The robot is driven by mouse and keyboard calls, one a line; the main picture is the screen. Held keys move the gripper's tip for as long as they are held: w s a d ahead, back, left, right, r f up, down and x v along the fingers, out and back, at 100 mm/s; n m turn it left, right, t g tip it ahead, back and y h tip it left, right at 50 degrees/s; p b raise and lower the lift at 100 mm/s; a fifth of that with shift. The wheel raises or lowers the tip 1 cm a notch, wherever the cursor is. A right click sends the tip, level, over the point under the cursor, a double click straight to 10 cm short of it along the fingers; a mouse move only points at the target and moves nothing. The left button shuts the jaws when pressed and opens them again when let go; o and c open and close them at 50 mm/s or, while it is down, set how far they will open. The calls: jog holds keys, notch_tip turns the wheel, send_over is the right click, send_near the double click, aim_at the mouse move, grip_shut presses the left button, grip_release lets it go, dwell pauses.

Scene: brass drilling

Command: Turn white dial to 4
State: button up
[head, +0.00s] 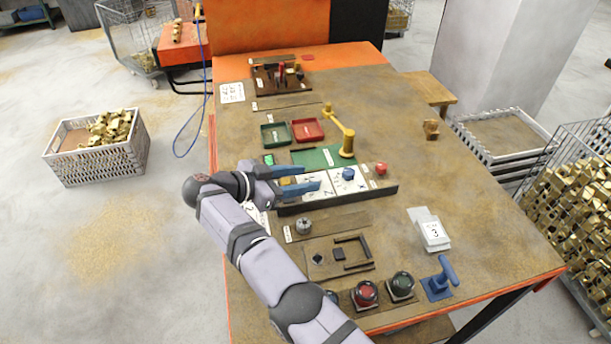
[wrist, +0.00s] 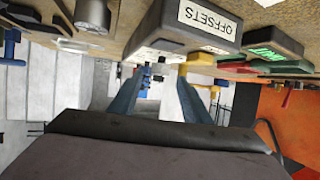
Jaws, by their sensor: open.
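Two white plates with dark markings lie side by side in a dark-edged tray (head: 335,199) in the head view. The right plate (head: 350,188) bears a blue knob (head: 348,174). The left plate (head: 313,192) is partly covered by my gripper (head: 312,177), and a yellow piece (head: 286,181) shows between the fingers. I cannot tell for certain which is the white dial, nor read its setting. My gripper is open, its blue fingers apart over the left plate. In the wrist view, my gripper (wrist: 163,88) has a pale surface between its fingers; no grip on anything shows.
A yellow crank handle (head: 346,145) stands behind the plates, with a red knob (head: 381,168) to their right. A grey knob (head: 303,226) sits in front. A box marked OFFSETS (wrist: 208,22) is close in the wrist view. The table's right side is mostly clear.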

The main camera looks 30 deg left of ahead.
notch_tip(320, 180, up, 7)
jog(key=p, duration=0.6)
jog(key=shift+p, duration=0.4)
